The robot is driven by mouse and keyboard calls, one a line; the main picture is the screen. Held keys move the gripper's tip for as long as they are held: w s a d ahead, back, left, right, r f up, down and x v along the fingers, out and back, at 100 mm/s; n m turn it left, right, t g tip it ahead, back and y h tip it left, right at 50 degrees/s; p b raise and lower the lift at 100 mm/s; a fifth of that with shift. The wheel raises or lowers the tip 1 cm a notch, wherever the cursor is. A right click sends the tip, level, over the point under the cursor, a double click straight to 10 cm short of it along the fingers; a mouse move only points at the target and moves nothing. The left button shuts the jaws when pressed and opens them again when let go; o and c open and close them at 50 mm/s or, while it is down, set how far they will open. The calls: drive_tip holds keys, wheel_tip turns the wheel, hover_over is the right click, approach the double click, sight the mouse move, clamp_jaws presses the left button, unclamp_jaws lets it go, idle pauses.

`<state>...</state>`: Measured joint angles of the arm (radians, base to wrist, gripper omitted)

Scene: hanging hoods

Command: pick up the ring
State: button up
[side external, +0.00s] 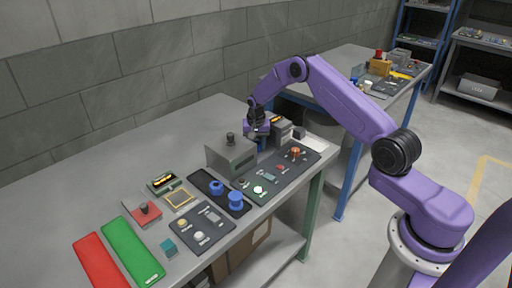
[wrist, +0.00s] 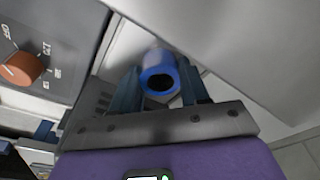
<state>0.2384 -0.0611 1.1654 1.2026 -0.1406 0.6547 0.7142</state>
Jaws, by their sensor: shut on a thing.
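A blue ring (wrist: 159,80) with a dark hole sits between the two fingers of my gripper (wrist: 160,88) in the wrist view. The fingers are shut on its sides. In the side external view my gripper (side external: 257,134) is above the back of the workbench, near a grey box with a black knob (side external: 231,157). The held ring is too small and hidden to make out there. Two blue round pieces (side external: 236,199) stand on a black tray (side external: 207,180) on the bench.
A dark panel with an orange knob (side external: 295,152) lies right of the grey box; an orange knob (wrist: 22,70) shows in the wrist view. Red (side external: 101,262) and green (side external: 132,250) plates lie at the front left. The bench's left part is clear. A second table stands behind.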

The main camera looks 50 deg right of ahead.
drive_tip(key=shift+r, duration=0.1)
drive_tip(key=shift+r, duration=0.6)
drive_tip(key=s+a+r, duration=0.2)
drive_tip(key=s+r, duration=0.4)
drive_tip(key=r, duration=0.2)
drive_tip(key=s+a+r, duration=0.2)
drive_tip(key=s+r, duration=0.5)
drive_tip(key=r, duration=0.2)
drive_tip(key=w+a+n+y, duration=0.1)
drive_tip(key=w+a+n, duration=0.3)
drive_tip(key=w+a, duration=0.45)
drive_tip(key=w+a+n, duration=0.5)
drive_tip(key=w+a, duration=0.1)
drive_tip(key=a, duration=0.6)
drive_tip(key=shift+t, duration=0.3)
drive_tip(key=shift+w+a+f, duration=0.1)
drive_tip(key=shift+w+f, duration=0.05)
drive_tip(key=shift+f, duration=4.25)
drive_tip(key=shift+w+a+f, duration=0.1)
drive_tip(key=shift+f, duration=4.25)
